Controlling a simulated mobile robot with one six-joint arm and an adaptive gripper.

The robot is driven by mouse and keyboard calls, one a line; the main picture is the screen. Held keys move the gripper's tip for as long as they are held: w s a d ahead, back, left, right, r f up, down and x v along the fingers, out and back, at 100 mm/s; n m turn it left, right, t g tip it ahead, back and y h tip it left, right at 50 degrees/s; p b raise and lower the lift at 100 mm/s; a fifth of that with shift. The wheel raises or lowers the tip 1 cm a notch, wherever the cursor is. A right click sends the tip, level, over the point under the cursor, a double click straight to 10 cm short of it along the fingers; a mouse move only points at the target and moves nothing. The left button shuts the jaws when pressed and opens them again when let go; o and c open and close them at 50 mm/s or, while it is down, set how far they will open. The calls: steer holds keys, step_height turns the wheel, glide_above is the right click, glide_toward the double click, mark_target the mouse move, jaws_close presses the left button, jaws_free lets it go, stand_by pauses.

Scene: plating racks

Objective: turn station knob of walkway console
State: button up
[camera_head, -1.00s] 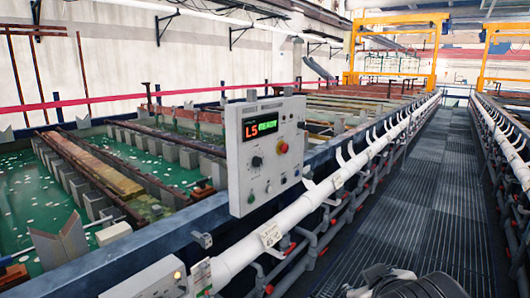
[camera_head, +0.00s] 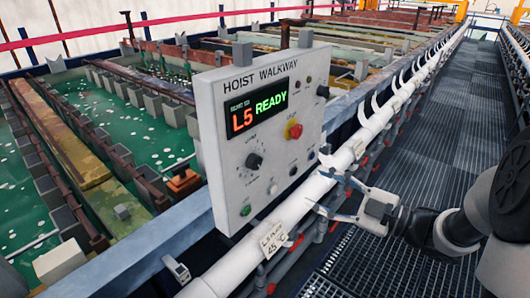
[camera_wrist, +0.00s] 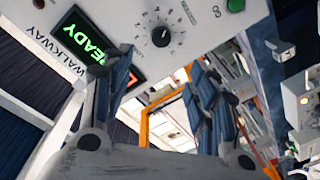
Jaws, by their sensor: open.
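The walkway console (camera_head: 225,95) is a pale box lettered HOIST WALKWAY, with a display (camera_head: 256,111) reading L5 READY. The station knob (camera_head: 254,161) is a round black dial with a white pointer mark, on the console's front below the display. The knob (camera_wrist: 161,36) also shows in the wrist view, where the console is rotated. My gripper (camera_head: 328,191) is open and empty, right of the console and apart from the knob. In the wrist view its fingers (camera_wrist: 160,62) spread below the knob in the picture.
A red emergency button (camera_head: 294,130) on a yellow base is right of the knob, and a green button (camera_head: 246,210) is below. A white pipe (camera_head: 222,276) with upright hooks runs along the tank edge. Green tanks (camera_head: 130,135) lie left. The grated walkway (camera_head: 425,110) is clear farther back.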

mark_target(258, 163)
steer(key=b+x, duration=0.2)
steer(key=x, duration=1.4)
steer(key=shift+a+r+b, duration=0.1)
steer(key=shift+a+b, duration=0.25)
steer(key=shift+a, duration=0.1)
steer(key=shift+c, duration=0.5)
steer(key=c, duration=1)
